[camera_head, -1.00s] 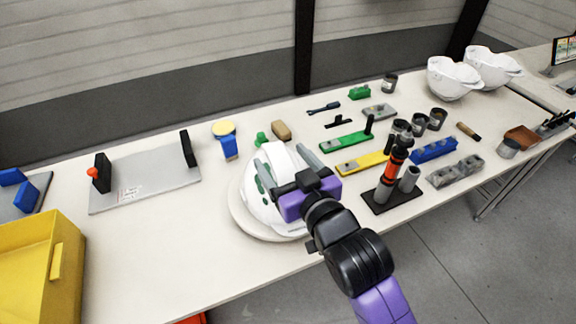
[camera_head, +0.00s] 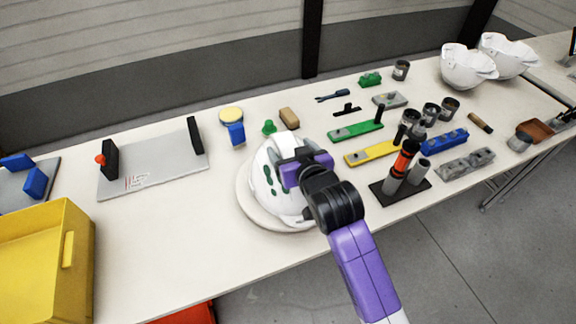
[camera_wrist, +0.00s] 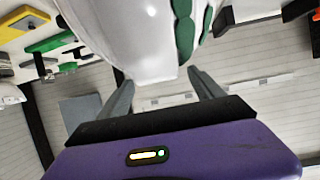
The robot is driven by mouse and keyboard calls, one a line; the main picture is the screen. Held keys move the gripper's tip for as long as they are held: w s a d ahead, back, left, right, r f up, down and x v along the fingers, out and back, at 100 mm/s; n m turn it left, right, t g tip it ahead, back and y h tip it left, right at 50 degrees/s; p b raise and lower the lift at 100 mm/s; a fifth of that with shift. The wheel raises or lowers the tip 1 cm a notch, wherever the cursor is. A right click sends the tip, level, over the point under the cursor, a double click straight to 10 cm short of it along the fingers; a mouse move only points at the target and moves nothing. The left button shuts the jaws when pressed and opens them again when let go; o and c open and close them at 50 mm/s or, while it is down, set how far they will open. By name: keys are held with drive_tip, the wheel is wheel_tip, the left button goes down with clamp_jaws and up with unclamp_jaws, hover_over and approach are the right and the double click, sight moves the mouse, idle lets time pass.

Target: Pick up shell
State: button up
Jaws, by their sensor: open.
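A white helmet shell (camera_head: 268,190) with dark green patches sits on a round white stand (camera_head: 246,206) near the table's front edge. My gripper (camera_head: 291,172) is at the shell's upper right side in the head view, and its fingers are mostly hidden there. In the wrist view my gripper (camera_wrist: 158,82) is open, with its two grey fingers apart. The shell (camera_wrist: 135,35) fills the upper middle of that view, and its lower edge reaches between the fingertips. I cannot tell whether either finger touches it. Two more white shells (camera_head: 466,68) (camera_head: 507,55) stand at the back right.
A black holder with an orange-banded tool (camera_head: 401,165) stands close right of my arm. Green (camera_head: 355,130) and yellow (camera_head: 371,153) fixtures lie behind it. A grey plate with black uprights (camera_head: 155,165) and a yellow bin (camera_head: 45,255) are left. Table front-left is clear.

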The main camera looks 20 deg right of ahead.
drive_tip(key=shift+w+f, duration=0.2)
drive_tip(key=shift+w, duration=0.25)
clamp_jaws()
drive_tip(key=shift+f, duration=0.1)
